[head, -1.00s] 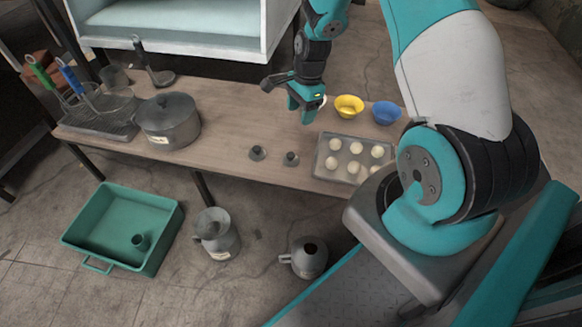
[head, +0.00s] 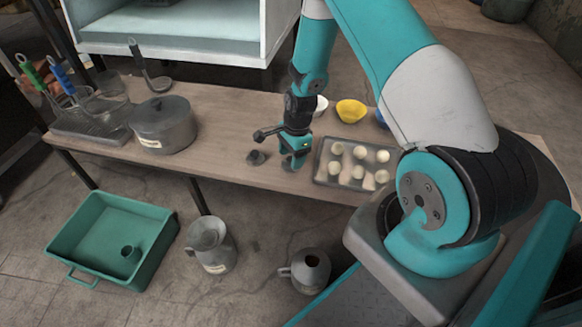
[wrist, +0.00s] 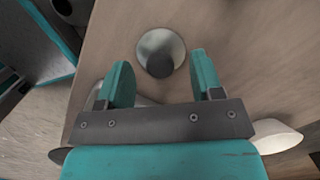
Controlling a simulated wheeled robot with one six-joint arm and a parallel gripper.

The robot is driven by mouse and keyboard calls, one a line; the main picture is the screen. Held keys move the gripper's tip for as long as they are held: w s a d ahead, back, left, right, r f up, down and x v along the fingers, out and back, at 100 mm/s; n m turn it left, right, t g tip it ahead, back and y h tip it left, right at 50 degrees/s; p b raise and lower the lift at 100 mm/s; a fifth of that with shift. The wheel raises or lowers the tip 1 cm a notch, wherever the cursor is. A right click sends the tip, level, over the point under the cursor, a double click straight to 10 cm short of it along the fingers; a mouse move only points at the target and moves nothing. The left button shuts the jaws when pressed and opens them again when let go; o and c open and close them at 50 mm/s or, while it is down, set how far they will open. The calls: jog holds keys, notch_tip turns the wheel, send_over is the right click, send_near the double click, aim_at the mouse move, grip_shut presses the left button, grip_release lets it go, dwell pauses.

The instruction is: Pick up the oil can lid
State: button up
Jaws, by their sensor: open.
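Two small dark lids with knobs are on the wooden table; I cannot tell which belongs to the oil can. The left lid (head: 256,158) stands free in the head view. The right lid is largely hidden by my gripper (head: 293,162), which is low over it. In the wrist view a round grey lid (wrist: 160,52) lies just beyond the fingertips, roughly centred between them. My gripper (wrist: 160,75) is open and empty, pointing down at the table. On the floor stand a grey jug (head: 212,247) and a smaller open-topped can (head: 307,270).
A tray of round pale pieces (head: 325,178) is close right of my gripper. Behind it are a white bowl (head: 318,106) and a yellow bowl (head: 351,111). A lidded pot (head: 163,125) stands to the left. A green crate (head: 80,235) is on the floor.

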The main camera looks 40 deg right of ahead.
notch_tip(320, 180, down, 2)
jog(key=shift+a+f, duration=0.1)
jog(key=c, duration=1)
jog(key=shift+r, duration=0.2)
